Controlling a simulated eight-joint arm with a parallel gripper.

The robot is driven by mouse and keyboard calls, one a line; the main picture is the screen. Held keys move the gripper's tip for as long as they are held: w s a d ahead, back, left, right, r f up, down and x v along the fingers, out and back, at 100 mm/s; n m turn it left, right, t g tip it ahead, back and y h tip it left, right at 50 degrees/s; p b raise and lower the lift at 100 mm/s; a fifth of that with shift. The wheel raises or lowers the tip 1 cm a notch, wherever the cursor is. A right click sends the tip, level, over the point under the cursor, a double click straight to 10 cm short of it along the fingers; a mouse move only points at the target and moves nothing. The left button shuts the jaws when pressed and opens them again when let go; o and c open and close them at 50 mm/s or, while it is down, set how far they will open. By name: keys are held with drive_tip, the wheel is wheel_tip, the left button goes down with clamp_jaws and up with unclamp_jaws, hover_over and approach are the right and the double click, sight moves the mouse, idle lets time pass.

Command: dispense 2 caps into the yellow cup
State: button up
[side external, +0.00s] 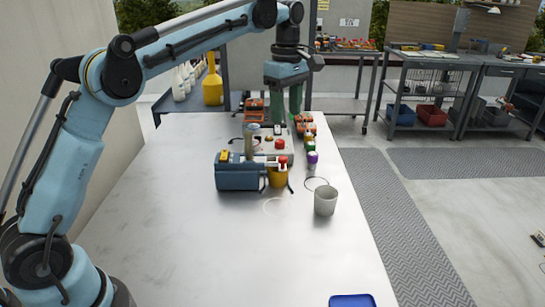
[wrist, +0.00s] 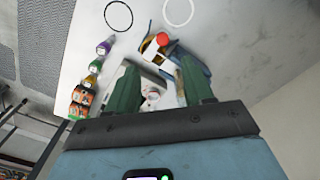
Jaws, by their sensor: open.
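A blue dispenser (side external: 238,174) stands mid-table, with a red knob or button (side external: 283,160) at its right end. The yellow cup (side external: 278,178) is under that end, upright, its top partly hidden; whether it holds caps cannot be seen. In the wrist view, the red part (wrist: 162,39) and the dispenser (wrist: 190,48) lie beyond my fingertips. My gripper (side external: 285,112) points down behind the dispenser, above the table's far part. Its two green fingers are apart, with nothing held between them (wrist: 160,75).
A grey cup (side external: 325,202) stands to the right. A black ring (side external: 316,179) and a pale ring (side external: 276,207) mark the table. Small bottles (side external: 312,158) and orange items (side external: 304,122) line the right edge. A blue tray (side external: 352,300) is at the front. The left front is clear.

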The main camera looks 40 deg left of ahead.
sight(283, 157)
drive_tip(key=shift+a, duration=0.1)
wheel_tip(283, 157, down, 12)
drive_tip(key=shift+s+a+f, duration=0.1)
drive_tip(key=shift+s, duration=0.05)
idle(0.9)
clamp_jaws()
